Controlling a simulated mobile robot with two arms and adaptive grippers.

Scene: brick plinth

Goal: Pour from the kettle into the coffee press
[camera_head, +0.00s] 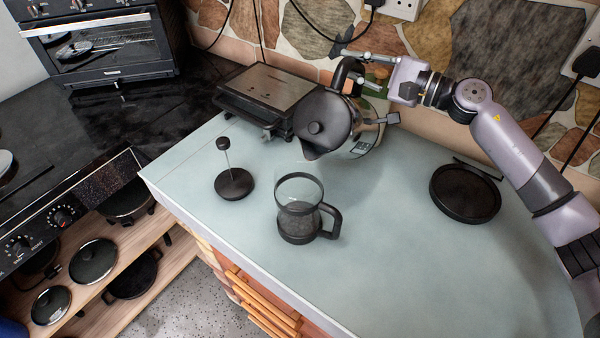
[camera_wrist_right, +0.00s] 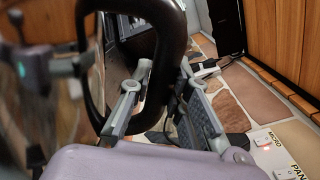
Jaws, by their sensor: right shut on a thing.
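No stream shows from the spout. My left gripper is not in view.
A contact grill (camera_head: 268,92) stands behind the kettle by the stone wall. The counter's front edge is close to the press. The front right is clear.

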